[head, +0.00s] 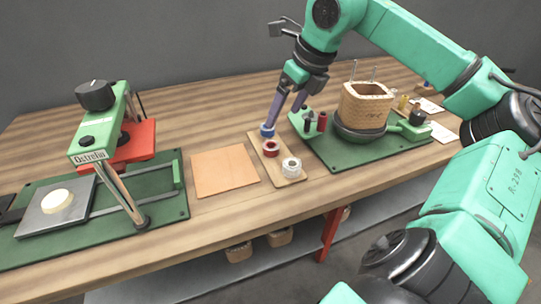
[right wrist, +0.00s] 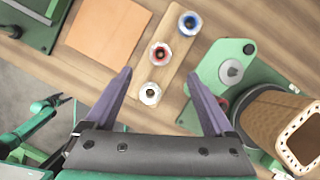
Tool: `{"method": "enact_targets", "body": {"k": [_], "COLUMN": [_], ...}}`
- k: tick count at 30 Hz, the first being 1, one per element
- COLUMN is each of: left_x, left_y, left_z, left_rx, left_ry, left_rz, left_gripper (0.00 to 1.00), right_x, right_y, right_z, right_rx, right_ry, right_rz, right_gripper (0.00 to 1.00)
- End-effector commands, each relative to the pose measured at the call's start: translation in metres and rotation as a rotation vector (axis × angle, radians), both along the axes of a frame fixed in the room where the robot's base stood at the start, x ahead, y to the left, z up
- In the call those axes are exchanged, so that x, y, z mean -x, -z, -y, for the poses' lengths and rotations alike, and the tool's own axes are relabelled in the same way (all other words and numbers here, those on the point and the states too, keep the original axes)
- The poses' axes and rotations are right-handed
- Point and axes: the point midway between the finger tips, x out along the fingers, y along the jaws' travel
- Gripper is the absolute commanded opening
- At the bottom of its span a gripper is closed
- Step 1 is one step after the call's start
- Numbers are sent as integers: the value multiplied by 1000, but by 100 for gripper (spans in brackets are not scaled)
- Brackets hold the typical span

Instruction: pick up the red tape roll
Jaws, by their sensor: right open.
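The red tape roll (head: 270,148) stands on a narrow wooden board (head: 282,157), between a blue roll (head: 267,130) and a white roll (head: 291,167). In the right wrist view the red roll (right wrist: 160,53) lies just beyond the fingertips, roughly centred between them. The blue roll (right wrist: 190,23) is farther off and the white roll (right wrist: 150,93) is nearer, between the fingers in the picture. My right gripper (head: 283,118) is open and empty above the board's far end; it also shows in the right wrist view (right wrist: 160,75).
Right of the board, a green mat (head: 345,157) carries a tan coil form (head: 368,105) and small spools. An orange sheet (head: 224,170) lies flat to the left. A green press (head: 105,140) stands farther left. Bare wood (head: 225,215) runs along the front.

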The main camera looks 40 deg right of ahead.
Motion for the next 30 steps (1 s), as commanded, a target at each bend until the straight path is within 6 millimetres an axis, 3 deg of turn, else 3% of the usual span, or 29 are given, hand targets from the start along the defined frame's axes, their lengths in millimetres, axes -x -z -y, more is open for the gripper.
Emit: {"method": "enact_targets", "body": {"k": [3, 14, 17, 25, 26, 30], "left_x": [0, 1, 3, 3, 3, 3], "left_y": [0, 6, -6, -6, -6, -6], "left_z": [0, 0, 0, 0, 0, 0], "left_rx": [0, 0, 0, 0, 0, 0], "left_ry": [0, 0, 0, 1, 1, 1], "left_rz": [0, -1, -4, -4, -4, -5], "left_gripper": [80, 80, 80, 80, 80, 80], "right_x": [-12, -30, -35, -39, -39, -38], "right_y": [31, 92, 100, 109, 109, 109], "right_z": [-2, -3, -3, -3, -3, -3], "right_rx": [-3, -3, -1, -1, -1, -1], "right_ry": [-2, -2, -1, 0, 0, 0], "right_rz": [-6, -3, -8, -1, -1, -1], "right_gripper": [88, 88, 88, 88, 84, 31]}}
